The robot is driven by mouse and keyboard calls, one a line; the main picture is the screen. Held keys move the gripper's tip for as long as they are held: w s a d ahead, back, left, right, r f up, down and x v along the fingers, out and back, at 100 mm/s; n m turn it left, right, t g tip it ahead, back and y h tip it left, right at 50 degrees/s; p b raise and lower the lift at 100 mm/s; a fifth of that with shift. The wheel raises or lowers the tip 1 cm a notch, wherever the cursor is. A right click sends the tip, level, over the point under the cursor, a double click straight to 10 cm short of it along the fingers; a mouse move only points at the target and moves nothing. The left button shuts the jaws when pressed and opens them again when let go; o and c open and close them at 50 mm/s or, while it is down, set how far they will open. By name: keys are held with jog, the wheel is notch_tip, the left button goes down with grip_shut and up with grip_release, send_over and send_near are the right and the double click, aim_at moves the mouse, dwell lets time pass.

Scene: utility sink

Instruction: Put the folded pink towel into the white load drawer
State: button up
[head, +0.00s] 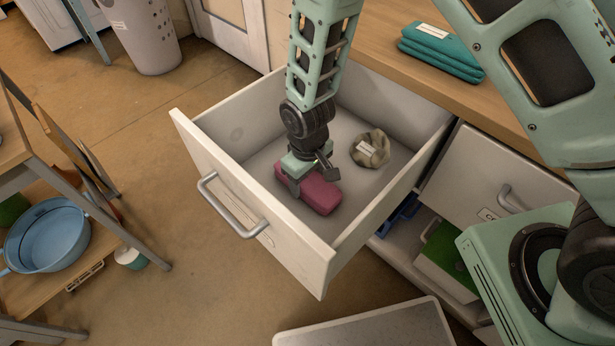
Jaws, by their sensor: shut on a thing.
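The folded pink towel (319,193) is inside the open white load drawer (231,215), toward the drawer's front. My gripper (308,180) reaches down into the drawer from above and is shut on the towel's left part. The gripper hides some of the towel, and I cannot tell whether the towel rests on the drawer floor. The drawer is pulled well out, with its handle (232,205) on the front panel.
A bundled beige cloth (370,148) with a label lies in the drawer, right of the towel. Folded teal towels (441,52) lie on the wooden counter (385,55). A shelf with a blue basin (48,236) stands at left.

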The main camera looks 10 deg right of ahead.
jog(key=shift+f, duration=0.1)
jog(key=o, duration=1.1)
notch_tip(320, 180, up, 13)
jog(key=p, duration=0.1)
jog(key=shift+n+y, duration=0.3)
jog(key=shift+n, duration=0.1)
jog(key=s+d+r, duration=0.1)
jog(key=s+r, duration=0.4)
jog(key=s, duration=0.1)
jog(key=s+d+r, duration=0.2)
jog(key=s+r, duration=0.3)
jog(key=s, duration=0.1)
jog(key=s+d+r, duration=0.2)
jog(key=s+r, duration=0.3)
jog(key=s, duration=0.1)
jog(key=shift+d+r, duration=0.1)
